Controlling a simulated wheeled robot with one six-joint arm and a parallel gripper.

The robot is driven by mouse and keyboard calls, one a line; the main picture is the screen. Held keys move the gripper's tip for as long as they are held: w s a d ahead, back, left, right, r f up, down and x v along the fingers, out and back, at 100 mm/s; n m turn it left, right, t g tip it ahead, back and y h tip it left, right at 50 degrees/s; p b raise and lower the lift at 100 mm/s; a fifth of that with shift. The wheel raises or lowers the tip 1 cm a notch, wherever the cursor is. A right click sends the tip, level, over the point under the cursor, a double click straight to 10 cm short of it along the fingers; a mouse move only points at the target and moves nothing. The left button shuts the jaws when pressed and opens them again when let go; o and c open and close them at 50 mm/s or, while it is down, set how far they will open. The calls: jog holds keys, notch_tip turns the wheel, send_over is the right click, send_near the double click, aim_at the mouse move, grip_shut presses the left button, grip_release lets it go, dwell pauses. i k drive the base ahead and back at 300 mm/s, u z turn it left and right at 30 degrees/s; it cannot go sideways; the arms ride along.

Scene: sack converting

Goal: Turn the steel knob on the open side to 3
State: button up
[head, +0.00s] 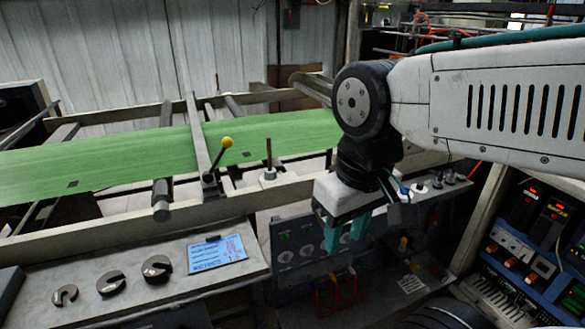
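Three rotary knobs stand in a row on the grey sloped panel (200,283) at the lower left. The left knob (64,294) is the smallest and looks grey and metallic. The middle knob (111,284) and the right knob (157,269) look darker. No scale numbers are readable at this size, so I cannot tell any knob's setting. My gripper (346,237) points down, well to the right of the knobs, in front of a dark panel. Its two teal fingers are apart, with nothing seen between them.
A lever with a yellow ball (227,142) rises behind, beside the green web (90,160). A dark panel with red cables (340,290) is below my gripper. Space above the knobs looks free.

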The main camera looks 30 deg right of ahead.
aim_at(268, 176)
jog(key=z, duration=1.65)
jog(key=k, duration=1.1)
jog(key=u, duration=1.75)
jog(key=i, duration=1)
jog(key=u, duration=0.05)
